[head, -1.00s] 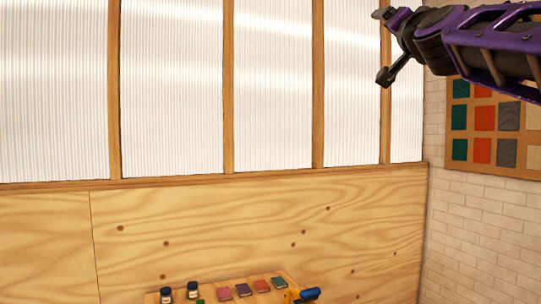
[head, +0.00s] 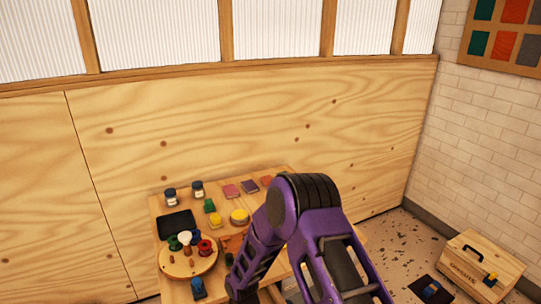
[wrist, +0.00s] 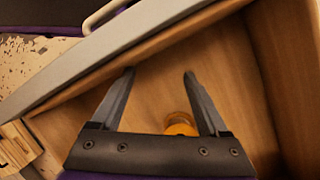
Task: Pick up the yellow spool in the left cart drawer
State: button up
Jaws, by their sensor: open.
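In the wrist view, my gripper (wrist: 159,72) is open over the inside of a wooden drawer (wrist: 215,50), with nothing between its fingers. A yellow-orange spool (wrist: 180,124) lies in the drawer close to the base of the right finger, which hides part of it. The fingertips point past the spool. I cannot tell how high the gripper is above the drawer floor. In the head view, my purple arm bends down in front of the table and hides the drawer and the gripper.
The table (head: 222,268) holds a round board (head: 180,266) with coloured spools, a black tray (head: 176,224), jars, and a yellow round item (head: 239,216). A wooden box (head: 470,268) stands on the floor at right. The drawer's grey-edged wall (wrist: 125,50) runs along the upper left.

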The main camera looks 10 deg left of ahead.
jog(key=w+a+r+t+y, duration=0.1)
jog(key=w+a+r+t, duration=0.15)
jog(key=r, duration=0.65)
jog(key=w+a+r+t, duration=0.15)
jog(key=w+r, duration=0.25)
jog(key=r, duration=0.4)
jog(key=shift+g, duration=0.4)
jog(key=f, duration=0.5)
jog(key=f+b, duration=0.1)
jog(key=f, duration=0.5)
jog(key=shift+w+f, duration=0.2)
jog(key=shift+f, duration=0.05)
jog(key=shift+w+d+f+b, duration=0.15)
jog(key=shift+f+b, duration=0.2)
jog(key=shift+f, duration=1.2)
jog(key=shift+w+d+f+b, duration=0.15)
jog(key=shift+f+b, duration=0.15)
jog(key=shift+f, duration=1.2)
grip_shut()
